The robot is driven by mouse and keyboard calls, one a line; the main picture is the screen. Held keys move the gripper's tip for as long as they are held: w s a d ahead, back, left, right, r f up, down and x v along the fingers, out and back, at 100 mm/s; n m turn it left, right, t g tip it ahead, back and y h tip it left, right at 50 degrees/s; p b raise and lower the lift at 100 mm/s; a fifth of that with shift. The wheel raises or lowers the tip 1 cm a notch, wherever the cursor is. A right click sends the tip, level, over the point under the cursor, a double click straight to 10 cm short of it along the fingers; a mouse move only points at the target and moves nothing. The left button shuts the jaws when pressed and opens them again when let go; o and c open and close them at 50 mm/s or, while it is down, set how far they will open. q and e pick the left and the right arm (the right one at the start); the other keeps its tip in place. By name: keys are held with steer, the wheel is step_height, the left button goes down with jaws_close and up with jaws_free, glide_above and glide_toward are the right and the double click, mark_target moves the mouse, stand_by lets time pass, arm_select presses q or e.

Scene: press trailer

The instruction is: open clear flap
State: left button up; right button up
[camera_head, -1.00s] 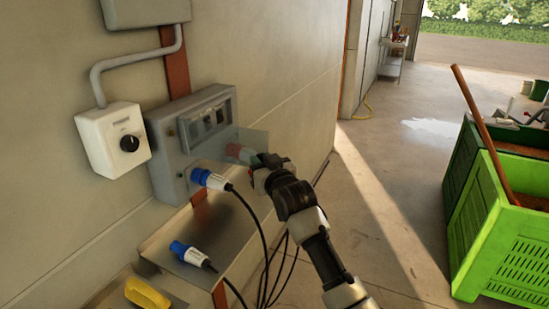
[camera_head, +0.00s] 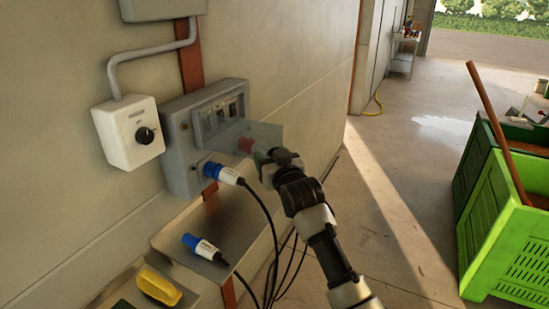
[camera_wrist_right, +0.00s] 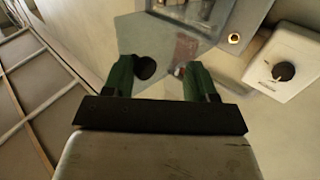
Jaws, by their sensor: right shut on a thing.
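The clear flap (camera_head: 266,130) is a see-through panel standing out from the front of the grey socket box (camera_head: 178,140). Part of the box's recessed front (camera_head: 221,115) shows beside it. My right gripper (camera_head: 264,161) is at the flap's outer lower part and is shut on it. In the right wrist view the flap (camera_wrist_right: 140,30) spreads between and beyond my green fingers (camera_wrist_right: 160,78). A red plug or socket (camera_head: 245,145) shows through or beside the flap, close to the fingers. My left gripper is not in view.
A blue plug (camera_head: 222,173) sits in the box below the flap, its black cable hanging near my arm. Another blue plug (camera_head: 200,246) lies on the metal shelf (camera_head: 178,238). A white dial box (camera_head: 130,130) is at left. Green crates (camera_head: 500,230) stand at right; the floor between is open.

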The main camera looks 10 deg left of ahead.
steer(key=shift+s+a+r, duration=0.2)
steer(key=shift+a, duration=0.05)
steer(key=b+v, duration=0.3)
steer(key=v, duration=0.7)
steer(key=shift+s+d+f, duration=0.2)
steer(key=shift+d+f, duration=0.05)
steer(key=shift+d, duration=0.2)
